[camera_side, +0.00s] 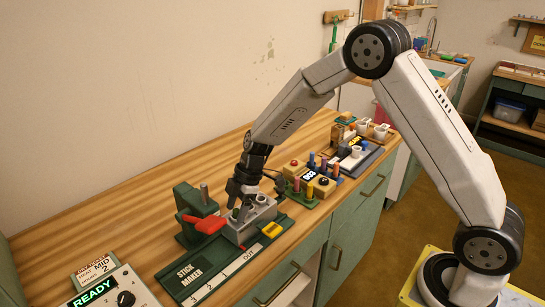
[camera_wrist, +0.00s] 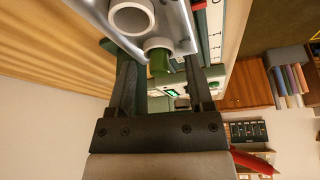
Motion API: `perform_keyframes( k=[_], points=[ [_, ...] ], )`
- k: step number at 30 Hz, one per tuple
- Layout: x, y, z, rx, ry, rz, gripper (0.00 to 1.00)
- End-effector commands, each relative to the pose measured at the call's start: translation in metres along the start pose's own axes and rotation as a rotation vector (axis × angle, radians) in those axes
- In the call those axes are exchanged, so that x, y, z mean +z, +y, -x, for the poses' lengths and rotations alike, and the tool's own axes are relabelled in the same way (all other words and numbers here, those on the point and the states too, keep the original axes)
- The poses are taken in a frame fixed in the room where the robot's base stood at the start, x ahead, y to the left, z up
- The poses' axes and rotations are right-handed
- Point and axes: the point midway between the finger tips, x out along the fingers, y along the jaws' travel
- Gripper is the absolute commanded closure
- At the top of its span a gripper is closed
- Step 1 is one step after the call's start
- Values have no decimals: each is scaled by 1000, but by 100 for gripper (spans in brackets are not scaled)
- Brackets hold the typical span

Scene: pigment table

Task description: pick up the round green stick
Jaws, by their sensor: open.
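In the wrist view a round green stick (camera_wrist: 158,62) shows its end just below a pale round collar, between my fingers. My gripper (camera_wrist: 160,75) is open, with one dark finger on each side of the stick; I cannot tell whether either touches it. In the side view my gripper (camera_side: 238,207) points down at the grey block (camera_side: 262,218) of the stick maker, close beside the red lever (camera_side: 205,223). The fingers largely hide the stick there.
The stick maker's green base (camera_side: 195,278) carries a yellow piece (camera_side: 272,230) in front. A rack with coloured pegs (camera_side: 310,189) stands behind to the right. A READY display box (camera_side: 105,290) is at the front left. Bare wood (camera_side: 110,225) lies left.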

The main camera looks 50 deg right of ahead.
Motion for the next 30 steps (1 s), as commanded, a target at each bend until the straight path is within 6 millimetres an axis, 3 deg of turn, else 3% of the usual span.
perform_keyframes(
  k=[7,13,24,30],
  points=[
    [0,0,0,0,0,0,36],
    [0,0,0,0,0,0,100],
    [0,0,1,1,0,0,100],
    [-5,1,11,2,2,1,100]
  ],
)
